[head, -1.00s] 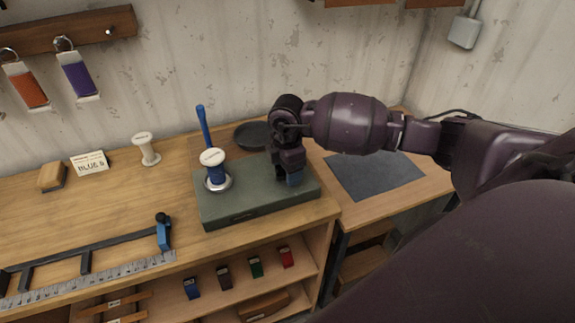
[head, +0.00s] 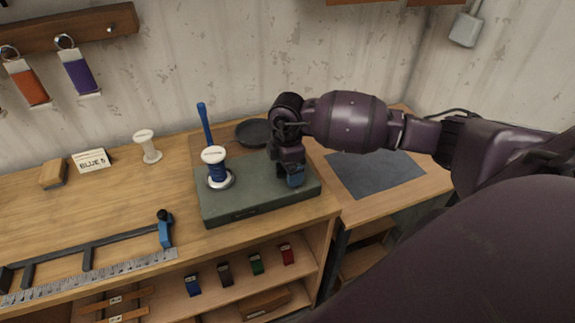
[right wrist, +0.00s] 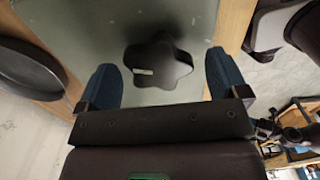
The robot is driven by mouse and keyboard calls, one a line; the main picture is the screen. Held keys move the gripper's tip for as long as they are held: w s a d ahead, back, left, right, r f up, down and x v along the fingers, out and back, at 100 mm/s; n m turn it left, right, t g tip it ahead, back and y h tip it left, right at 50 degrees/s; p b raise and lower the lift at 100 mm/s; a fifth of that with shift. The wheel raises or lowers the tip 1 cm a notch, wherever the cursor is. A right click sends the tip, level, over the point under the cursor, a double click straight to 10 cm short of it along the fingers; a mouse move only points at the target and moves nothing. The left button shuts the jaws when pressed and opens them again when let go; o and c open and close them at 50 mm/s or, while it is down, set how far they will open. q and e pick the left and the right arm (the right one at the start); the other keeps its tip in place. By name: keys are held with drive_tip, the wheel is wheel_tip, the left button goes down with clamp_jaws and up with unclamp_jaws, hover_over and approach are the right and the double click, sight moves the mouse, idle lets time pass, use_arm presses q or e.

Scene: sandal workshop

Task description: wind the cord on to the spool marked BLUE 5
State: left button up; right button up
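A white-topped spool (head: 213,155) with blue cord around its core stands upright on a round metal plate on the green winder base (head: 245,213). A card marked BLUE 5 (head: 92,160) stands on the bench at the left. My right gripper (head: 293,180) is low over the right part of the base. In the right wrist view, its blue fingertips (right wrist: 164,80) are apart, one on each side of a black star-shaped knob (right wrist: 158,62), with gaps visible. My left gripper is not in view.
A blue rod (head: 205,124) rises behind the spool. A bare white spool (head: 148,148) and a wooden block (head: 53,174) stand at the left. A dark round dish (head: 252,132) lies behind the base. A ruler (head: 95,278) runs along the front edge.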

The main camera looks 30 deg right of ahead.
wheel_tip(320, 180, up, 11)
drive_tip(key=shift+b, duration=0.45)
drive_tip(key=shift+f, duration=0.1)
idle(0.7)
